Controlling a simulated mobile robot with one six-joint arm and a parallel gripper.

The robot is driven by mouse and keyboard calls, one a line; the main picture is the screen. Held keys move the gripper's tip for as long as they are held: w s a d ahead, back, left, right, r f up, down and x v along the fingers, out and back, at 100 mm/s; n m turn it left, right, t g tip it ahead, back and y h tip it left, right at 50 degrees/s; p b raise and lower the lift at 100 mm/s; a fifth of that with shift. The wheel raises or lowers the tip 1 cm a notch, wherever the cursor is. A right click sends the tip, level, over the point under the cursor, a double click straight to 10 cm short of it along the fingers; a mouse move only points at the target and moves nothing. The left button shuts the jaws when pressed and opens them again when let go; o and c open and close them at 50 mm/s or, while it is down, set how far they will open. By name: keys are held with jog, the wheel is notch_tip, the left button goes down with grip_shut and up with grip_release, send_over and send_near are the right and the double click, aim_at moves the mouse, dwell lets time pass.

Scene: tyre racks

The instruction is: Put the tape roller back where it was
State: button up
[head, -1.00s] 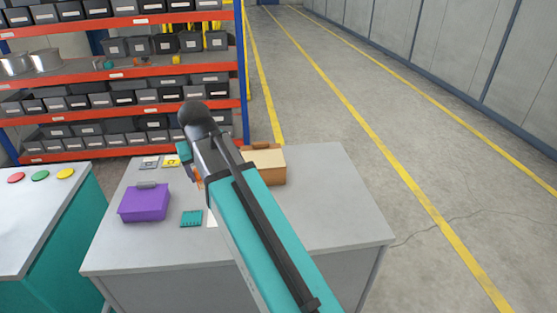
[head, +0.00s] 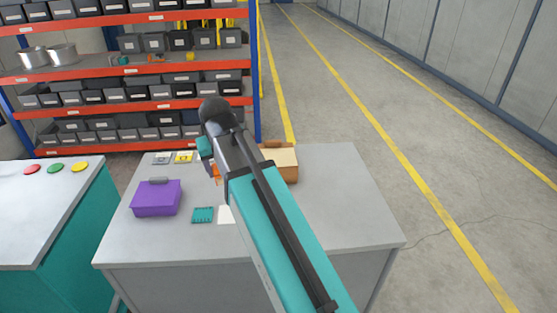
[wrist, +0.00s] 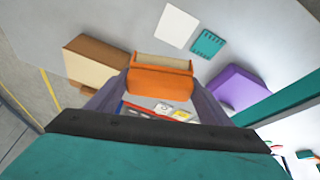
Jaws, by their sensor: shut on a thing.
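The tape roller (wrist: 160,82) is orange with a pale tan strip along one side. My gripper (wrist: 158,96) is shut on it, with a grey finger at each side in the wrist view. The roller is held above the grey table (head: 330,215). In the head view my arm hides most of the roller and my fingers; only a small orange part (head: 214,173) shows beside the arm.
On the table are a purple case (head: 157,198), a teal notched pad (head: 203,215), a white sheet (head: 226,214), a tan box (head: 285,165) and a yellow card (head: 184,157). The table's right part is clear. A bin rack (head: 130,104) stands behind.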

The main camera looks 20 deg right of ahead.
jog(key=s+d+f, duration=0.1)
jog(key=s+f, duration=0.4)
jog(key=f, duration=0.1)
jog(key=shift+d+f, duration=0.25)
jog(key=shift+f, duration=0.05)
dwell(0.4)
